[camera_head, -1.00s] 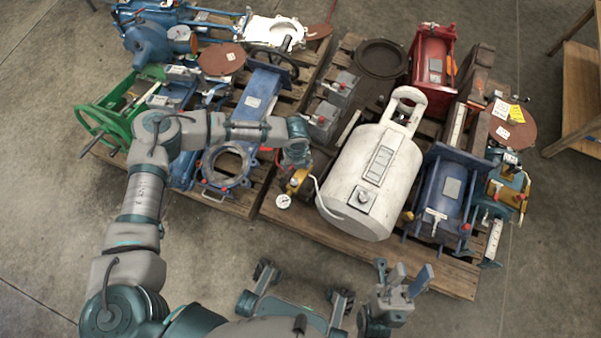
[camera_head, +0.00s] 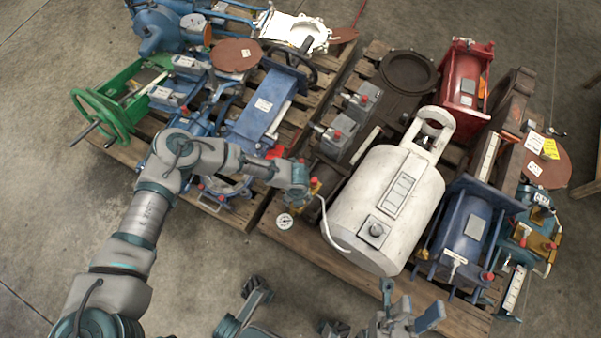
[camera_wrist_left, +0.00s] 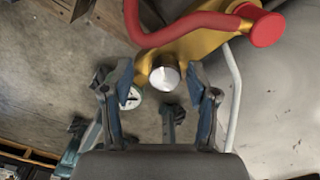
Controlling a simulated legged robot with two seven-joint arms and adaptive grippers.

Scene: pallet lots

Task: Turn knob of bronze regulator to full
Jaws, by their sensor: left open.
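The bronze regulator (camera_head: 314,187) is a small gold body with red parts at the left side of the white tank (camera_head: 388,205). My left gripper (camera_head: 300,188) is right beside it and hides part of it. In the left wrist view the gold body (camera_wrist_left: 190,42) carries a red bent bar, a red cap (camera_wrist_left: 267,27) and a round silver knob (camera_wrist_left: 165,78). My left gripper's fingers (camera_wrist_left: 160,78) are open, one on each side of the silver knob, apparently not touching it. My right gripper (camera_head: 409,308) is open and empty at the bottom.
A white-faced gauge (camera_head: 284,221) sits just below the regulator. A pale hose (camera_head: 328,232) curves along the tank's side. Wooden pallets hold blue frames, a green handwheel (camera_head: 101,116), a red unit (camera_head: 463,78) and grey boxes. The concrete floor at lower left is clear.

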